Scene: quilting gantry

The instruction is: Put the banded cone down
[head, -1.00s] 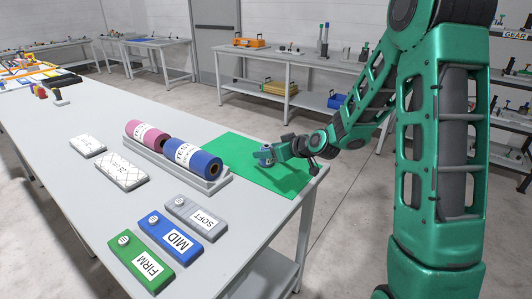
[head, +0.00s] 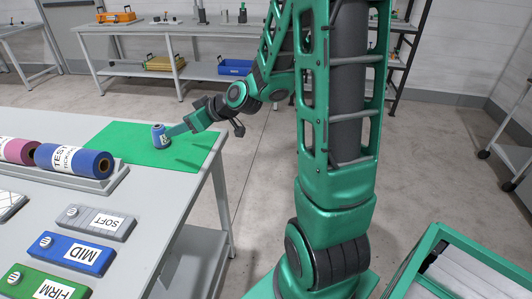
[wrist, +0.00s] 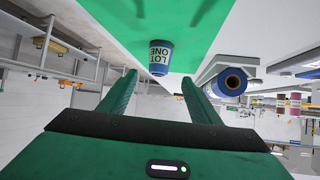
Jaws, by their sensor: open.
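The banded cone (head: 160,136) is a small blue cone with a pale label band. It stands upright on the green mat (head: 112,141), near the mat's right side. The wrist view, which is upside down, shows the cone (wrist: 159,58) with "LOT ONE" on its label. My gripper (head: 177,130) is low, just to the right of the cone. In the wrist view my gripper (wrist: 158,80) has its two fingers spread apart, with nothing held between them. The cone shows just past the fingertips, with a gap to each finger.
A blue roll (head: 75,161) and a pink roll (head: 16,150) lie on a grey rack left of the mat. Grey SOFT (head: 97,222), blue MID (head: 70,253) and green FIRM (head: 42,285) blocks lie in front. The mat around the cone is clear.

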